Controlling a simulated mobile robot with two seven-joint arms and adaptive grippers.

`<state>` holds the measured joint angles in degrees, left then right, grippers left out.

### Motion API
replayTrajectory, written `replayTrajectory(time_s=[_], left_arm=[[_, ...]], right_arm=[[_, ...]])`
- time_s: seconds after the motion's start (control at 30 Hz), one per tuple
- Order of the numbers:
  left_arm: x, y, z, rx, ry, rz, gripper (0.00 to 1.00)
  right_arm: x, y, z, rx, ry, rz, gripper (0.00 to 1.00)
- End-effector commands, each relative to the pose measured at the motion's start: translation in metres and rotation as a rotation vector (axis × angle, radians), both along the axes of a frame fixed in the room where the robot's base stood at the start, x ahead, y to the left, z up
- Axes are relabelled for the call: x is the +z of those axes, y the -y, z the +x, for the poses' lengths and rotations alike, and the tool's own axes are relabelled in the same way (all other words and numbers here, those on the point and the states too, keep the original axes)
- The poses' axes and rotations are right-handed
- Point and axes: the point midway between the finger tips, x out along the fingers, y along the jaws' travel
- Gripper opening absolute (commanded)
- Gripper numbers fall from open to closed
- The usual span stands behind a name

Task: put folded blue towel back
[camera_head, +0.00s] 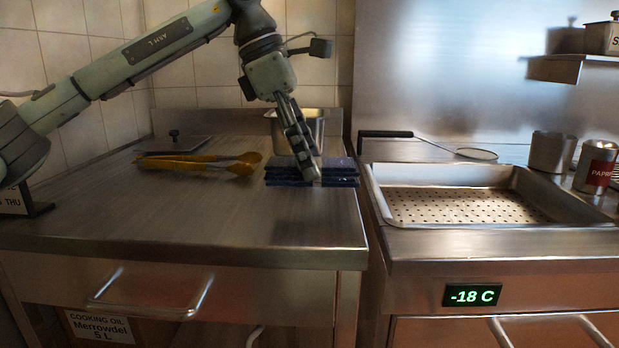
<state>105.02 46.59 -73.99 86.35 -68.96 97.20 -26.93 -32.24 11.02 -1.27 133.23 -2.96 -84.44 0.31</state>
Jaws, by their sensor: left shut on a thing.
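The folded blue towel (284,174) lies as a flat, layered stack on the steel counter (150,225), near its right edge. My left gripper (314,178) reaches down from above and is shut on the folded blue towel at its front side, right of its middle. The fingers hide part of the towel. The towel appears to rest on the counter; a small lift cannot be told from this view. My right gripper is not in view.
Yellow-handled tongs (200,163) lie left of the towel. A steel container (316,126) stands close behind it. A perforated tray (460,205) and a skimmer (476,154) are on the right unit, across a gap. The counter's front is clear.

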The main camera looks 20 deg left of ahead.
Motion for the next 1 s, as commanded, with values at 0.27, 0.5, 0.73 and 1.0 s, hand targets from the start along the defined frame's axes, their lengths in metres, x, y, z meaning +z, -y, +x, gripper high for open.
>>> replayTrajectory(time_s=[0.27,0.5,0.73,1.0], left_arm=[[-0.025,0.000,0.003,-0.001,-0.003,0.002,0.31],[-0.043,0.001,0.004,0.000,0.001,0.000,0.31],[-0.045,0.001,0.004,0.000,0.000,0.000,0.31],[-0.046,0.001,0.003,0.000,0.000,0.000,0.79]], right_arm=[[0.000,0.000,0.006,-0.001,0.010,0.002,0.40],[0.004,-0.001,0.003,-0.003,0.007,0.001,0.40],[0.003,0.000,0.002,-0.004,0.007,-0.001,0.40],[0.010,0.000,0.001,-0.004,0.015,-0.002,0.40]])
